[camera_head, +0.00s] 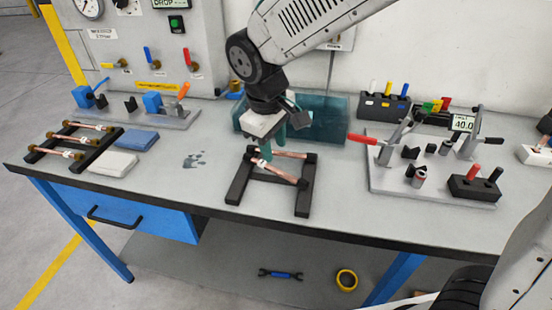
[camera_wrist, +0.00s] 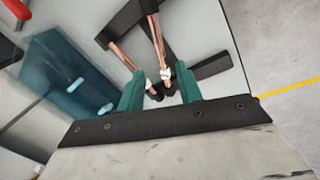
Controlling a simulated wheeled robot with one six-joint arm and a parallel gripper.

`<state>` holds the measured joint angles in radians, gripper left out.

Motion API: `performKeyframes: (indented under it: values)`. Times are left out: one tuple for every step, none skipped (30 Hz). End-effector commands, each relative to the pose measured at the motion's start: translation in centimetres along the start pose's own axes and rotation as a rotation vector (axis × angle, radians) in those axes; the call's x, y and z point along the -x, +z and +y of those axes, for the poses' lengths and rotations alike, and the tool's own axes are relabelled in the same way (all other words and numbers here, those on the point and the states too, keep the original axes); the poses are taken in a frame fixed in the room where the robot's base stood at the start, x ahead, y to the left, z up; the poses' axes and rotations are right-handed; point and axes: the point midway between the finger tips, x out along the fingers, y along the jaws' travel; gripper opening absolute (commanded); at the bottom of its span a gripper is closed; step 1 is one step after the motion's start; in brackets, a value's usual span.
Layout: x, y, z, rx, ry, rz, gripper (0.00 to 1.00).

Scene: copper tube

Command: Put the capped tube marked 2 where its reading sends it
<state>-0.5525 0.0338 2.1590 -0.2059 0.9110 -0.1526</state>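Two copper tubes lie across a black H-shaped stand in the middle of the bench, the rear tube (camera_head: 290,154) and the front tube (camera_head: 282,174). Each has a white fitting or label near its left end; I cannot read any number. My gripper (camera_head: 267,150) points down over their left ends. In the wrist view its teal fingers (camera_wrist: 160,86) are spread, with the white-marked tube ends (camera_wrist: 166,72) between or just beyond them, and a clear gap shows. Whether a finger touches a tube, I cannot tell. Several similar tubes lie on a left rack (camera_head: 57,152).
A teal see-through bin (camera_head: 328,122) stands behind the stand. A clamp fixture plate (camera_head: 390,183) with a red handle and a display reading 40.0 (camera_head: 463,123) is at right.

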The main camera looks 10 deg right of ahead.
Motion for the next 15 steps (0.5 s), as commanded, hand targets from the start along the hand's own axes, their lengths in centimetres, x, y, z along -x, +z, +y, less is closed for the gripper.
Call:
performKeyframes:
  values:
    - [1.1,-0.1,0.0,0.0,0.001,0.003,0.35]
    - [1.7,-0.1,0.0,0.0,0.001,0.004,0.35]
    - [2.3,0.0,0.0,0.0,0.001,0.003,0.35]
    - [2.7,0.0,0.0,0.001,0.001,0.003,0.35]
    - [3.1,0.0,0.0,0.001,0.001,0.001,0.35]
    - [3.6,0.0,0.0,0.001,0.001,0.001,0.35]
    - [3.9,0.0,0.0,0.001,0.001,0.002,0.35]
    - [4.1,0.0,0.0,0.001,0.001,0.001,0.35]
    - [4.3,0.0,0.0,0.001,0.001,0.0,0.35]
    - [4.5,0.0,0.0,0.001,0.001,0.0,0.35]
    - [4.6,0.0,0.0,0.001,0.0,-0.001,0.35]
    - [4.6,0.0,0.0,0.001,0.0,-0.001,0.35]
    - [4.7,0.0,0.0,0.001,0.0,-0.001,0.35]
    - [4.7,0.0,0.0,0.001,0.0,-0.001,0.35]
    - [4.7,0.0,0.0,0.001,0.0,-0.001,0.35]
